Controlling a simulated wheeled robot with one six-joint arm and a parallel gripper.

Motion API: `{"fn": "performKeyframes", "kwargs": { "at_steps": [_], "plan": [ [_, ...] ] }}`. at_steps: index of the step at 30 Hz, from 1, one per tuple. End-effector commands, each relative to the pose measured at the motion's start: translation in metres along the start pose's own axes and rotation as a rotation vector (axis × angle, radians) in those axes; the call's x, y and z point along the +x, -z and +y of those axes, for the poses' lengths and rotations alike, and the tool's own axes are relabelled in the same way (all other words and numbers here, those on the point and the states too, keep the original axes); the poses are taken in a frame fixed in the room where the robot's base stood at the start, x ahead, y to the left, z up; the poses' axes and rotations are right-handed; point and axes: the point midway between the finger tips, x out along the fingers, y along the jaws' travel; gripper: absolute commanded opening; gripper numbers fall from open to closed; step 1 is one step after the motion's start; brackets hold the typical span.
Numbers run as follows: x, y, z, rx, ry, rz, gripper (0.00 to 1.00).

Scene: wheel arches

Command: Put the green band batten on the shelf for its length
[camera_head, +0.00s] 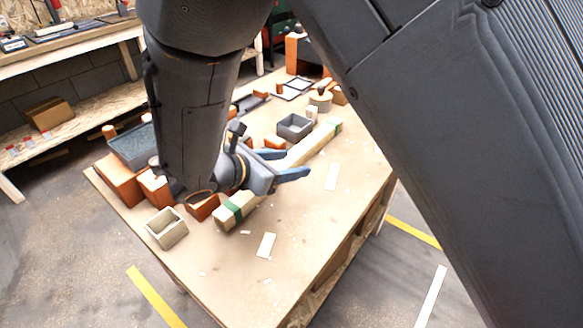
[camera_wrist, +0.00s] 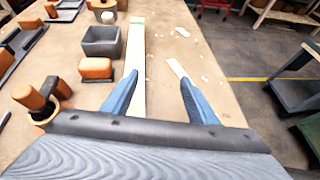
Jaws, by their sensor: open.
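A pale wooden batten with a green band (camera_head: 236,209) lies slanting on the workbench (camera_head: 318,222). Its near end shows in front of my wrist, and a pale stretch (camera_head: 308,150) with green near its far end shows beyond; the middle is hidden, so I cannot tell surely that both are one piece. My gripper (camera_head: 296,163) is open above the bench. In the wrist view a pale batten (camera_wrist: 138,52) runs away from my gripper (camera_wrist: 158,78), beside and partly behind the left finger. No grip on it shows. A low wooden shelf (camera_head: 72,122) stands at the left.
A grey open box (camera_head: 294,127), an orange block (camera_wrist: 97,69), a beige box (camera_head: 166,228) and other orange pieces crowd the bench left of the batten. White strips (camera_head: 266,245) lie to its right, where the top is mostly clear. A trolley (camera_wrist: 300,85) stands at right.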

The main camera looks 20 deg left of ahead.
Motion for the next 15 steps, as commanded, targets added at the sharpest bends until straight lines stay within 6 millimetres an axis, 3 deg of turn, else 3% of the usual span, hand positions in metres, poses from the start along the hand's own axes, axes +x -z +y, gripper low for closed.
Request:
{"fn": "performKeyframes", "kwargs": {
  "at_steps": [3,6,15],
  "plan": [
    [-0.021,0.016,0.027,-0.075,-0.086,-0.056,0.53],
    [-0.026,0.02,0.036,-0.099,-0.116,-0.078,0.53],
    [0.0,0.019,0.041,-0.105,-0.121,-0.082,0.53]
  ]
}}
